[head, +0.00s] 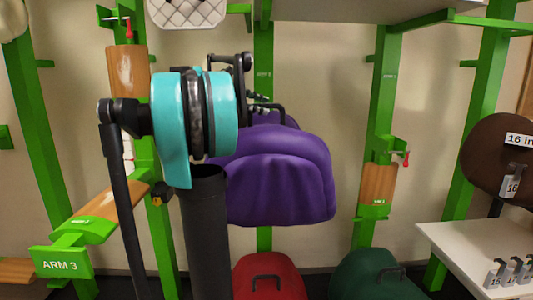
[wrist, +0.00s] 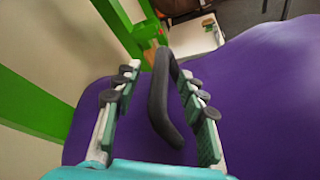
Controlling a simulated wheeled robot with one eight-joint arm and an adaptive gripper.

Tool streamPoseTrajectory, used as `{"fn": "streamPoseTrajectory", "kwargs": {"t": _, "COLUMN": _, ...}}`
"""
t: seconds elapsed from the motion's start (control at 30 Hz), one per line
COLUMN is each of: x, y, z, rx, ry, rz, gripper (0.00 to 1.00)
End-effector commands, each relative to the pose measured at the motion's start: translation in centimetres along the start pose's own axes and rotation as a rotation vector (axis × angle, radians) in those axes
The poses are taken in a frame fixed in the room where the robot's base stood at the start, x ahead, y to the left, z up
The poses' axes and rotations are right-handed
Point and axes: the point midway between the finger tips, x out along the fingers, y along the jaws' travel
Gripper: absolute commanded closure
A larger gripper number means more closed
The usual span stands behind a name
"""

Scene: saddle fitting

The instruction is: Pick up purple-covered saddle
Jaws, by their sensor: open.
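The purple-covered saddle (head: 285,175) is at the middle of the head view, partly hidden behind my arm. It fills much of the wrist view (wrist: 260,100). A black handle (wrist: 158,100) stands up from its top; it also shows in the head view (head: 272,108). My gripper (wrist: 158,72) is open, with one finger on each side of the handle. Gaps show between the handle and both fingers. I cannot tell how deep the fingers sit around it. What bears the saddle is hidden.
A red-covered saddle (head: 268,280) and a green-covered one (head: 370,278) are below. Green posts (head: 380,100) with brown pads (head: 378,185) stand around. An arm marked ARM 3 (head: 60,263) juts out at left. A white table (head: 470,245) with small numbered blocks is at right.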

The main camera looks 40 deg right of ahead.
Motion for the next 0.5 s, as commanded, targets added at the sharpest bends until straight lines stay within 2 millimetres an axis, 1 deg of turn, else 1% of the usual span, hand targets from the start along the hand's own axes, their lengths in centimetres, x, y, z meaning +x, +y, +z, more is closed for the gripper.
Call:
{"fn": "streamPoseTrajectory", "kwargs": {"t": 0.03, "x": 0.9, "y": -0.1, "z": 0.0, "rx": 0.001, "ry": -0.002, "rz": -0.002, "gripper": 0.59}}
{"fn": "streamPoseTrajectory", "kwargs": {"t": 0.13, "x": 2.0, "y": -0.1, "z": 0.0, "rx": 0.001, "ry": -0.001, "rz": -0.002, "gripper": 0.59}}
{"fn": "streamPoseTrajectory", "kwargs": {"t": 0.2, "x": 2.3, "y": 0.0, "z": 0.0, "rx": 0.001, "ry": 0.000, "rz": -0.001, "gripper": 0.59}}
{"fn": "streamPoseTrajectory", "kwargs": {"t": 0.37, "x": 2.3, "y": 0.0, "z": 0.0, "rx": 0.000, "ry": 0.000, "rz": 0.000, "gripper": 0.59}}
{"fn": "streamPoseTrajectory", "kwargs": {"t": 0.4, "x": 2.3, "y": 0.0, "z": 0.0, "rx": 0.000, "ry": 0.000, "rz": 0.000, "gripper": 0.61}}
{"fn": "streamPoseTrajectory", "kwargs": {"t": 0.5, "x": 2.3, "y": 0.0, "z": 0.0, "rx": 0.000, "ry": 0.000, "rz": 0.000, "gripper": 0.74}}
